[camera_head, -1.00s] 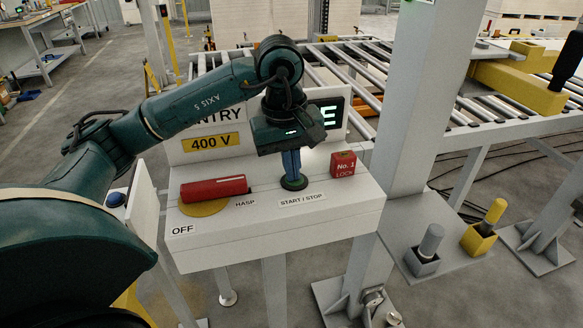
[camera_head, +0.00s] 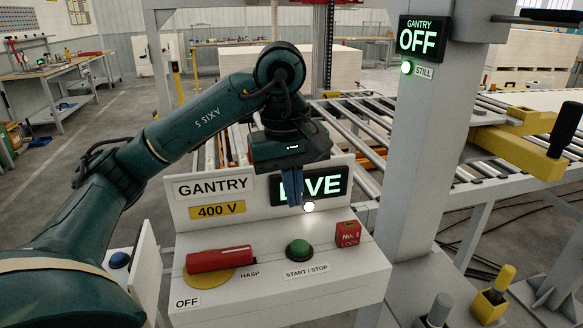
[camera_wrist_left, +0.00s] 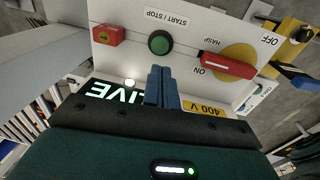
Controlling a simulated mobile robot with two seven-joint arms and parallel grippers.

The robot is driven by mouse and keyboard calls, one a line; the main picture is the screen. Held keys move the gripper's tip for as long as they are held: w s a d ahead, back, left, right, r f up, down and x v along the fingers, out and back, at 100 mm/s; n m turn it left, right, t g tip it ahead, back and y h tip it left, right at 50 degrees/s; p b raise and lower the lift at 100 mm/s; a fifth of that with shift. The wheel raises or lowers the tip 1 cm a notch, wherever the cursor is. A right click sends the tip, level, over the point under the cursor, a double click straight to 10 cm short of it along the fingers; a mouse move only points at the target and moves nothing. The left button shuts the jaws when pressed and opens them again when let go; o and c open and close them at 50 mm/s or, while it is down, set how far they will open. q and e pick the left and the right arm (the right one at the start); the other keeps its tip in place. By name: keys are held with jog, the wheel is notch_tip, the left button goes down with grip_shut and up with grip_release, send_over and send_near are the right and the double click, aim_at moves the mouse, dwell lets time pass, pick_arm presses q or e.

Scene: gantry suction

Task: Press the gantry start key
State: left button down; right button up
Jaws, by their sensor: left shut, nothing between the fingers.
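The green round START / STOP key (camera_head: 299,249) stands on the sloped top of the grey-white console (camera_head: 232,300). It also shows in the left wrist view (camera_wrist_left: 160,42), uncovered. My left gripper (camera_head: 295,204) is shut and empty, with its blue fingers pointing down above and behind the key, apart from it. Its fingertips (camera_wrist_left: 161,68) also show in the wrist view. The lit LIVE display (camera_head: 330,184) is partly hidden behind the fingers. My right gripper is not in view.
The red HASP handle (camera_head: 219,258) lies left of the key, over a yellow disc. The red No. 1 lock (camera_head: 348,234) sits at its right. A grey post (camera_head: 415,150) rises right of the console. A roller conveyor (camera_head: 350,118) runs behind.

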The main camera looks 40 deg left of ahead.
pick_arm(q)
notch_tip(320, 180, up, 3)
jog(key=shift+s+a+r+p, duration=0.15)
jog(key=shift+p, duration=0.15)
dwell(1.6)
